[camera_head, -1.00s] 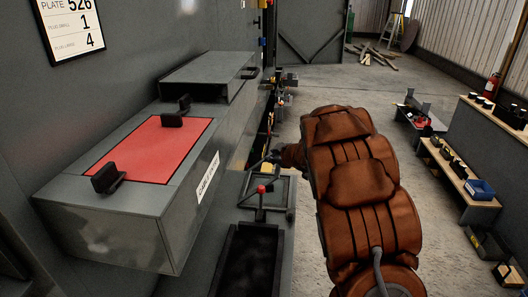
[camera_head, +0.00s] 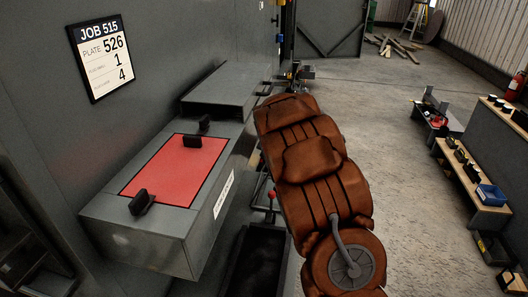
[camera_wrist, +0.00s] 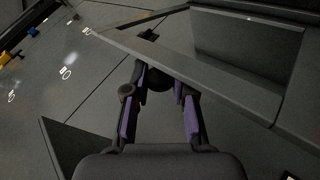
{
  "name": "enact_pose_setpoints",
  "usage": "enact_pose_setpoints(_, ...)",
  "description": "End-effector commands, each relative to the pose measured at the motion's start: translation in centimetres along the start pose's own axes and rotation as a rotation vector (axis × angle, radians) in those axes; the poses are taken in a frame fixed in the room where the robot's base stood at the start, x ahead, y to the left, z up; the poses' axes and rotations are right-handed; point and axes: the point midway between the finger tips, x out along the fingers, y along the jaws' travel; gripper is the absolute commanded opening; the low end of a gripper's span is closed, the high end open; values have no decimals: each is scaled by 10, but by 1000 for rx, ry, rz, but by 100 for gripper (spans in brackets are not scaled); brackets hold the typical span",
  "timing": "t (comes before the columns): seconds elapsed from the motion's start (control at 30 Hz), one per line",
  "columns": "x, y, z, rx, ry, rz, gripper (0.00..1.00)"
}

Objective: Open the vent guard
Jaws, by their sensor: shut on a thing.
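The vent guard looks to be the grey box-like cover (camera_head: 225,88) behind the red panel, against the wall. Its dark handle (camera_head: 265,89) shows at its right side, beside my arm. In the wrist view a long grey plate edge (camera_wrist: 190,75) crosses diagonally above my gripper (camera_wrist: 161,86). My gripper's purple-padded fingers are closed around a dark rounded handle (camera_wrist: 160,80) at that plate. The exact contact is dark and partly covered by the fingers. In the head view my arm hides the gripper.
A dark bin (camera_head: 258,260) with a red-knobbed lever stands below. Low benches (camera_head: 470,185) stand right; the floor between is clear.

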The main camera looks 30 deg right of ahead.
Motion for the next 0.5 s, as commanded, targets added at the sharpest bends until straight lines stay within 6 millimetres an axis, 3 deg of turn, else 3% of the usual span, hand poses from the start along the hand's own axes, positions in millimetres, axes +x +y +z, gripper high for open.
enact_pose_setpoints(0.37, 0, 1, -1, -1, 0, 1, 0)
enact_pose_setpoints(0.4, 0, 1, -1, -1, 0, 1, 28)
enact_pose_setpoints(0.5, 0, 1, 0, -1, 0, 1, 38)
